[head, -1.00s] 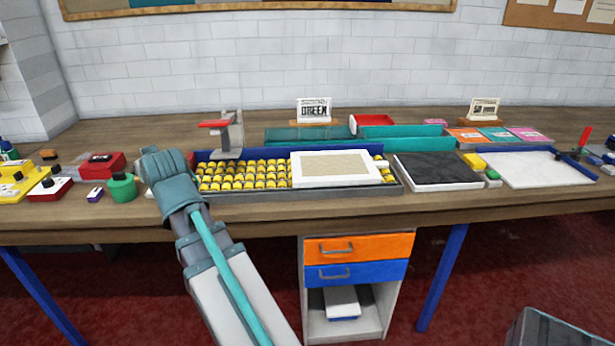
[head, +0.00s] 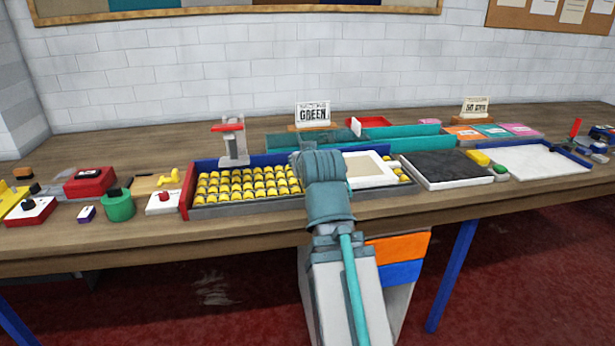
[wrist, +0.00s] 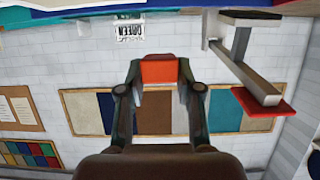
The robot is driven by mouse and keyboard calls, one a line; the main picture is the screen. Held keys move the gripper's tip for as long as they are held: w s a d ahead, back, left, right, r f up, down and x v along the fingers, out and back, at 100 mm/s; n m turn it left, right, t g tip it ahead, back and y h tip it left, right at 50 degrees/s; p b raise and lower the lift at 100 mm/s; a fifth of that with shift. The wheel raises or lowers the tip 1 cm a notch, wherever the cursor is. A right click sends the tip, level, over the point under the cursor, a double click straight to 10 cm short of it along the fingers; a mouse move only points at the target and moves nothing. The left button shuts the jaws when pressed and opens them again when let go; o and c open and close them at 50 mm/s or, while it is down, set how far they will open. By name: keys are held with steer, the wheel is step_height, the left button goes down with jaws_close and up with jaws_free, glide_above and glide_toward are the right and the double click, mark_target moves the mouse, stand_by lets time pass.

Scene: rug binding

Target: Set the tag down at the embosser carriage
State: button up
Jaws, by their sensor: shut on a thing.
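My gripper (head: 318,160) is over the right half of the tray of yellow keys (head: 240,184), seen from behind, so its fingertips are hidden in the head view. In the wrist view, which is upside down, its two fingers (wrist: 158,85) are shut on an orange-red piece (wrist: 158,71), apparently the tag. It is held in the air, with the wall behind it. A grey press with a red lever (head: 230,140), which may be the embosser, stands behind the keys, left of my gripper; it also shows in the wrist view (wrist: 240,60). I cannot tell which part is the carriage.
A white-framed panel (head: 386,183) lies just right of my gripper, then a black pad (head: 445,170). Teal trays (head: 405,138) and a GREEN sign (head: 313,114) stand behind. A red box (head: 90,182) and green cylinder (head: 118,206) are at left.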

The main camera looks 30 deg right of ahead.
steer(key=p+x, duration=0.4)
steer(key=shift+w+a+r, duration=0.1)
steer(key=shift+w+a, duration=0.25)
steer(key=shift+a, duration=0.05)
steer(key=w+p, duration=0.2)
steer(key=p, duration=0.7)
glide_above(286, 186)
steer(key=f, duration=0.4)
steer(key=s+f, duration=0.1)
steer(key=f, duration=0.1)
steer(key=shift+a+f, duration=0.1)
steer(key=shift+f, duration=0.3)
steer(key=shift+w+f, duration=0.6)
steer(key=shift+f, duration=0.15)
steer(key=shift+f+p, duration=0.7)
steer(key=shift+f, duration=0.9)
steer(key=shift+f, duration=0.2)
steer(key=o, duration=0.9)
